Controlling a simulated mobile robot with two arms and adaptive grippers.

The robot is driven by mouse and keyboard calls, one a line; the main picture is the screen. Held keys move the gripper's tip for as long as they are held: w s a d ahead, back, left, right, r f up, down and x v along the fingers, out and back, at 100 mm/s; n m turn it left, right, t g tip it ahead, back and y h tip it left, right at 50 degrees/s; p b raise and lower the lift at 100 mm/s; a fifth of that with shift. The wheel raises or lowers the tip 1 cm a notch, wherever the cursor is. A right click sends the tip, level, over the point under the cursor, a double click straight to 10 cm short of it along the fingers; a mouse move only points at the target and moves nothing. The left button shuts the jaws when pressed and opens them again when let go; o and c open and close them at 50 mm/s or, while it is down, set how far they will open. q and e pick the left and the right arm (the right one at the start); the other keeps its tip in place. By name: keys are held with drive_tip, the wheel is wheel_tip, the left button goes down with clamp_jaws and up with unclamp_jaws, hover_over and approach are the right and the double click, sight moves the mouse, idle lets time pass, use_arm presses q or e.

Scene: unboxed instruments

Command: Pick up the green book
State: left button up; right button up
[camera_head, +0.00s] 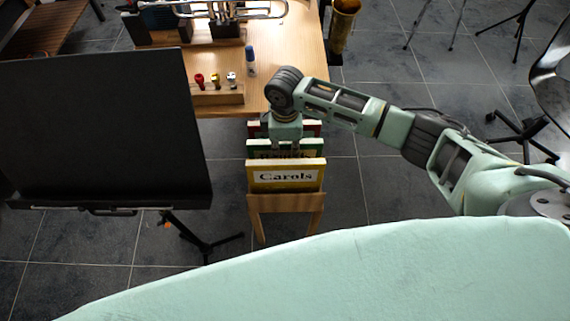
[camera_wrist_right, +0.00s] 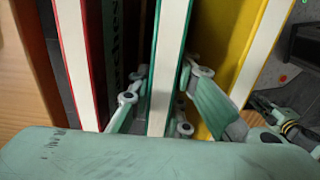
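The green book (camera_head: 314,148) stands upright in a wooden rack (camera_head: 285,203), between a red book (camera_head: 312,129) and the yellow "Carols" book (camera_head: 285,187). In the right wrist view the green book (camera_wrist_right: 170,60) shows its pale top edge running up between the fingers. My right gripper (camera_head: 285,147) points down over it. Its fingers (camera_wrist_right: 166,98) straddle the book, one on the red book's side and one on the yellow book's side, with small gaps showing, so it looks open. The lower part of the green book is hidden. My left gripper is not in view.
A wooden table (camera_head: 288,50) behind the rack holds a brass instrument (camera_head: 235,12), a small block with mouthpieces (camera_head: 216,96) and a blue-white bottle (camera_head: 251,62). A black music stand (camera_head: 105,125) is close on the left. Tiled floor lies right of the rack.

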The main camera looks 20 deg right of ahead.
clamp_jaws()
idle(0.4)
drive_tip(key=shift+w+r, duration=0.1)
drive_tip(key=shift+r, duration=0.05)
